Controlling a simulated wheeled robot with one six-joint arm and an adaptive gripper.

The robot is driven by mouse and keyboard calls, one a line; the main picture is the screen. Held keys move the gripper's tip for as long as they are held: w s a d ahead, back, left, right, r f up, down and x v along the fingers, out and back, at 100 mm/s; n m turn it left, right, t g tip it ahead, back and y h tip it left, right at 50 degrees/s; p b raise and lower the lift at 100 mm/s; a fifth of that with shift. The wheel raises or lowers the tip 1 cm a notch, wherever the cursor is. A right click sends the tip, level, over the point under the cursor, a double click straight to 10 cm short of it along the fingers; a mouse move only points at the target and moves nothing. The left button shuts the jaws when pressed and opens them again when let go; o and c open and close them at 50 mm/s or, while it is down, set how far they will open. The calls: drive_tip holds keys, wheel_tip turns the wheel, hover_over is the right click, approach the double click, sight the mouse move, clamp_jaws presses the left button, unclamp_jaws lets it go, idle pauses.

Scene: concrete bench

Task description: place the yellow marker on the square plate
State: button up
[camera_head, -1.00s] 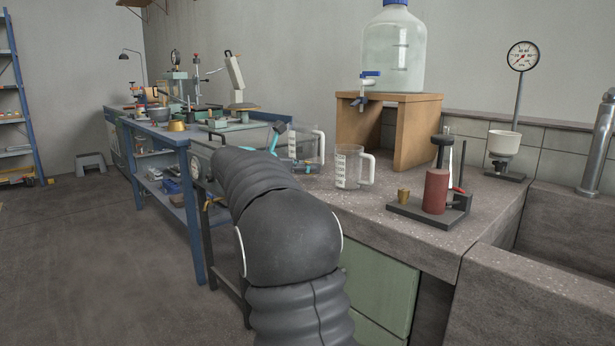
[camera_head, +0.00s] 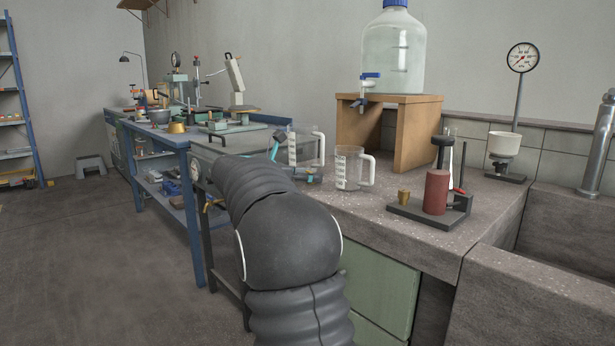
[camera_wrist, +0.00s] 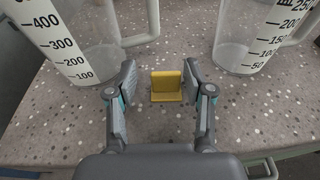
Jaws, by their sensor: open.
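The yellow marker (camera_wrist: 168,88) is a small yellow piece with an upright face and a flat foot. It stands on the speckled bench top in the wrist view, between two graduated beakers. My gripper (camera_wrist: 160,82) is open, with one finger on each side of the marker and a visible gap on both sides. In the head view my arm hides the marker and most of my gripper. I cannot make out a square plate in either view.
The left beaker (camera_wrist: 85,45) and right beaker (camera_wrist: 247,40) stand close beyond my fingers. In the head view, a dark stand with a red cylinder (camera_head: 436,192) is to the right, before a sink. A wooden stand (camera_head: 416,135) bears a large bottle (camera_head: 393,55).

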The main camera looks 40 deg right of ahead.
drive_tip(key=p+v, duration=0.1)
drive_tip(key=v, duration=1.1)
drive_tip(key=shift+s+a, duration=0.1)
drive_tip(key=shift+s, duration=0.05)
